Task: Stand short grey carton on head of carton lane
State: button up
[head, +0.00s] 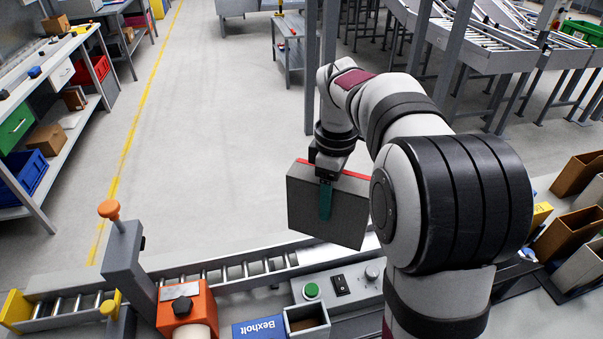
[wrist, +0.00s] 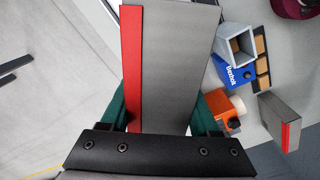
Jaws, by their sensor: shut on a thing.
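My gripper (head: 325,200) is shut on a grey carton (head: 300,212) with a red strip along its top edge. The carton hangs slightly tilted above the far edge of the bench and roller lane. In the wrist view the carton (wrist: 180,60) stands between the two green fingers of my gripper (wrist: 160,112). A roller lane (head: 235,273), which looks like the carton lane, runs across the front. Its left end has a yellow end piece (head: 15,308). Part of the lane is hidden by my arm. A second grey carton with a red strip (wrist: 283,120) shows in the wrist view.
An orange device (head: 188,308) and a grey post with an orange knob (head: 125,255) stand by the lane. A blue Bexholt box (head: 260,328), an open grey bin (head: 306,322) and a button panel (head: 338,287) are in front. Open brown cartons (head: 568,232) stand right.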

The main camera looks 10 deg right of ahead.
jog(key=w+d+f+n, duration=0.2)
jog(key=d+f+n, duration=0.3)
jog(key=f+n, duration=0.2)
jog(key=shift+w+f, duration=0.3)
jog(key=shift+f, duration=0.3)
jog(key=shift+d+f, duration=0.1)
jog(key=shift+f, duration=0.05)
dwell(0.6)
jog(key=shift+f, duration=1.85)
jog(key=o, duration=1.5)
jog(key=shift+c, duration=0.2)
jog(key=shift+o, duration=0.2)
jog(key=shift+r, duration=0.1)
notch_tip(320, 180, up, 8)
